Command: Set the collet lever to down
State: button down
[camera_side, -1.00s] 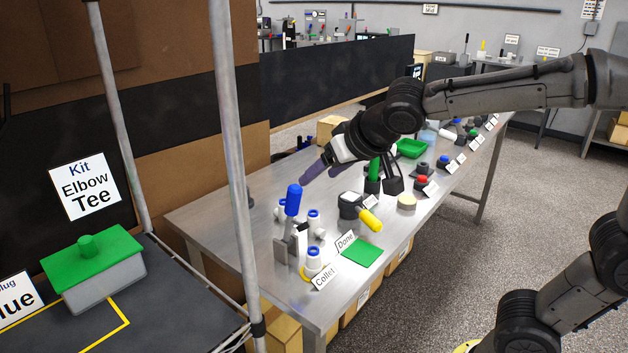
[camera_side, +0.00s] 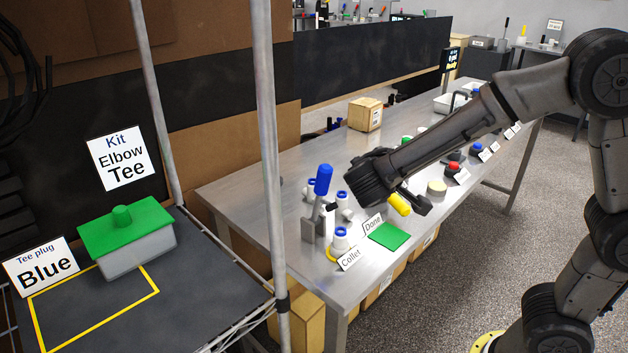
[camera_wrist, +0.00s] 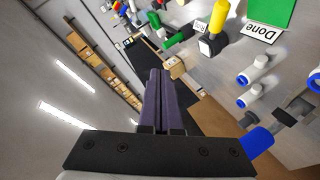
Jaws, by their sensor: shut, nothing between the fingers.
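The collet lever, with its blue handle (camera_side: 323,179), stands raised on a grey metal bracket (camera_side: 309,229) behind the "Collet" card (camera_side: 351,258). Its handle points up and leans slightly right in the side view. The blue handle (camera_wrist: 257,141) also shows at the lower right of the wrist view. My gripper's dark purple fingers (camera_wrist: 160,74) are shut together and empty in the wrist view, apart from the handle. In the side view my wrist is to the right of the lever and hides the fingers.
Several white fittings with blue rings (camera_side: 340,238) stand around the lever. A yellow handle (camera_side: 399,204) is just below my wrist. A green pad (camera_side: 388,236) lies by the "Done" card (camera_side: 372,223). A cardboard box (camera_side: 365,114) stands at the table's back.

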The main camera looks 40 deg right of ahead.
jog(key=w+a+f+n+t+y, duration=0.1)
jog(key=w+a+f+n+t, duration=0.25)
jog(key=a+n+t, duration=0.35)
jog(key=w+a+f+n+t+y, duration=0.15)
jog(key=a+f+n+t, duration=0.3)
jog(key=a, duration=0.55)
jog(key=r+x, duration=0.1)
jog(key=x, duration=0.9)
jog(key=shift+w+d+n+h, duration=0.2)
jog(key=shift+n+h, duration=0.15)
jog(key=shift+h, duration=0.1)
jog(key=shift+s, duration=0.1)
